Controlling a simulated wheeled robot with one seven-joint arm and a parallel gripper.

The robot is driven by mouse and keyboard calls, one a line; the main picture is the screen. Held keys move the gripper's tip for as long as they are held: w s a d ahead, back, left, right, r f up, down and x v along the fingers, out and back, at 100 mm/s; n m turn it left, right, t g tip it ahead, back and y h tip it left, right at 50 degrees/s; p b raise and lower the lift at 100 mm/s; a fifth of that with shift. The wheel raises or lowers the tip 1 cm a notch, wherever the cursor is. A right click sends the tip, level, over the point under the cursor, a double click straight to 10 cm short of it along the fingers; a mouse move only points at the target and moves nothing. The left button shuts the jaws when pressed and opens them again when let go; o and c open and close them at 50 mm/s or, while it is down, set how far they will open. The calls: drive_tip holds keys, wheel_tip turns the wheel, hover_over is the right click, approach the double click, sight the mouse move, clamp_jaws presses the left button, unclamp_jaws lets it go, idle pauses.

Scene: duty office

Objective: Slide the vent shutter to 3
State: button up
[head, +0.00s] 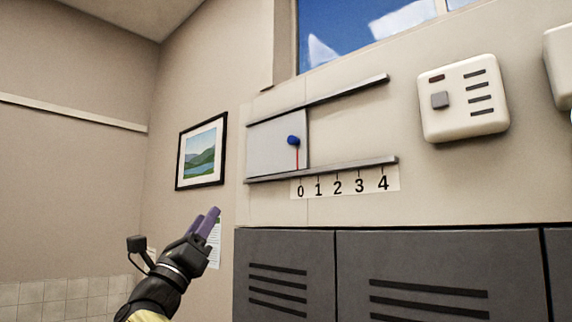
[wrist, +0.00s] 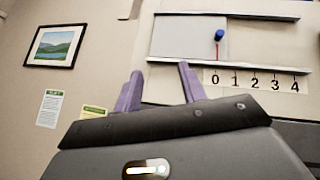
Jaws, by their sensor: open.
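The vent shutter (head: 268,148) is a pale grey panel between two dark rails on the wall, at the left end of its track. A blue knob (head: 293,140) sticks out near its right edge, and a red pointer line below it stands at 0. The number strip (head: 345,182) under the lower rail reads 0 to 4. The shutter (wrist: 185,38) and blue knob (wrist: 219,34) also show in the wrist view. My gripper (head: 209,217) has purple fingers and is open and empty, below and left of the shutter. In the wrist view its fingers (wrist: 158,82) are apart, below the panel.
Dark grey lockers (head: 430,275) with slots stand below the strip. A white box with a grey button (head: 464,98) is on the wall at right. A framed landscape picture (head: 201,152) hangs at left. The wall right of the shutter between the rails is clear.

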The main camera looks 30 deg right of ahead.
drive_tip(key=s+d+r+m+g+h, duration=0.1)
drive_tip(key=s+r+m+g+h, duration=0.1)
drive_tip(key=m+g, duration=0.5)
drive_tip(key=s+d+r+m+g+h+p, duration=0.1)
drive_tip(key=s+d+r+m+g+h, duration=0.1)
drive_tip(key=m+g, duration=0.5)
drive_tip(key=shift+s+d+r+m, duration=0.15)
drive_tip(key=shift+s+r+m, duration=0.3)
drive_tip(key=shift+s+m, duration=0.5)
drive_tip(key=shift+s, duration=0.15)
drive_tip(key=p, duration=1.2)
approach(290, 142)
drive_tip(key=shift+n, duration=0.25)
drive_tip(key=x, duration=0.7)
drive_tip(key=shift+d+r, duration=0.15)
drive_tip(key=shift+r, duration=0.25)
drive_tip(key=shift+d+r+p, duration=0.3)
drive_tip(key=shift+d+p, duration=0.15)
drive_tip(key=shift+d, duration=0.05)
drive_tip(key=shift+c, duration=0.2)
clamp_jaws()
